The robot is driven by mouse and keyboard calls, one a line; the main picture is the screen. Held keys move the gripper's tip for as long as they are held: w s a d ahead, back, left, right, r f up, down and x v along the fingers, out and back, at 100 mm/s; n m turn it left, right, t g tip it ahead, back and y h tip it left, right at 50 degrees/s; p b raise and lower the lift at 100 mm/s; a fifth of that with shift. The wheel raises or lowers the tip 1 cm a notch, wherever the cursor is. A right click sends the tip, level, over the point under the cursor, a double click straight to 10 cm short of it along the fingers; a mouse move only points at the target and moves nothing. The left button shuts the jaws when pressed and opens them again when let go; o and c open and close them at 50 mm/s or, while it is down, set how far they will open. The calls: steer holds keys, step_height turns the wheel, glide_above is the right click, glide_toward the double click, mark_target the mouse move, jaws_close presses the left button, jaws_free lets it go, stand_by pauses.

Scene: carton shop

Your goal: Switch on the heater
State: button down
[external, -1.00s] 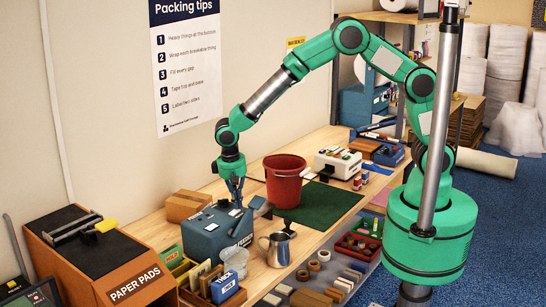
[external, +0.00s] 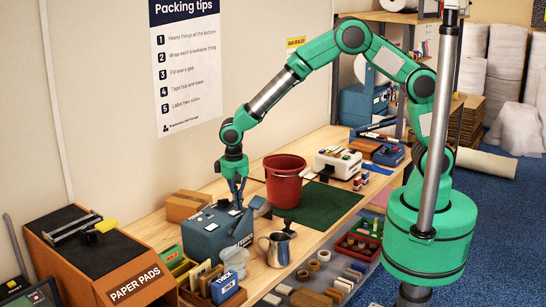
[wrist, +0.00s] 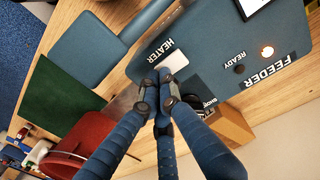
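The feeder (external: 210,232) is a blue-grey box on the bench; its top panel (wrist: 215,55) fills the upper right of the wrist view. The panel carries a HEATER label, a READY label with a small lit lamp (wrist: 267,51), and a FEEDER label. My gripper (external: 239,200) points down at the box's top. In the wrist view its three fingertips (wrist: 160,92) are together, just beside the HEATER label. They seem empty. The heater's switch is not clearly visible; the fingers may hide it. I cannot tell whether the tips touch the panel.
A paper pads holder (external: 120,262) is at left.

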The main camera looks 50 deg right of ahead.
steer(key=shift+a+r, duration=0.25)
steer(key=shift+a, duration=0.35)
step_height(320, 180, up, 14)
steer(key=d+p, duration=0.1)
steer(key=d, duration=0.1)
steer(key=shift+p, duration=0.35)
stand_by(0.4)
stand_by(0.3)
